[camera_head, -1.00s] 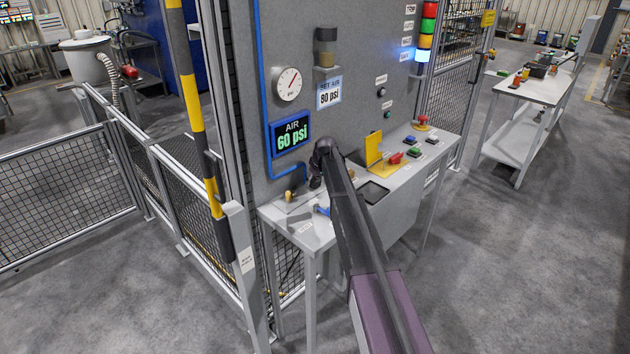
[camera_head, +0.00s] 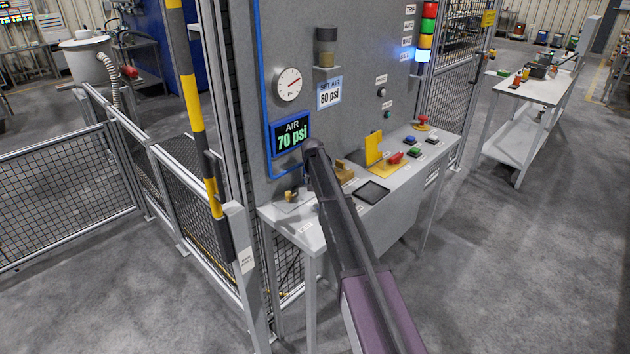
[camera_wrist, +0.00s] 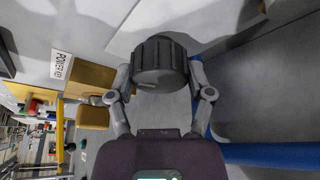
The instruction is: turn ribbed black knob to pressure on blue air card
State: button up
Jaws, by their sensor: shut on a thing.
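The ribbed black knob (camera_wrist: 160,62) sits between my gripper's two fingers in the wrist view. My gripper (camera_wrist: 160,84) is shut on it, one finger at each side. In the head view my arm hides the knob and the fingers. The blue-framed air display (camera_head: 290,135) reads 70 psi in green. The blue and white card (camera_head: 329,93) on the panel reads SET AIR 80 psi. The round gauge (camera_head: 289,84) above the display has a red needle pointing right and slightly up.
A grey desk (camera_head: 300,229) stands below the panel, with a yellow bracket (camera_head: 373,149), a dark tablet (camera_head: 371,192) and several buttons. A blue pipe (camera_wrist: 262,154) runs close beside my gripper in the wrist view. A mesh fence (camera_head: 65,203) stands at left.

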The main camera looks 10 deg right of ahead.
dwell(0.3)
jog(key=o, duration=1.1)
jog(key=shift+w, duration=0.1)
jog(key=shift+o, duration=0.2)
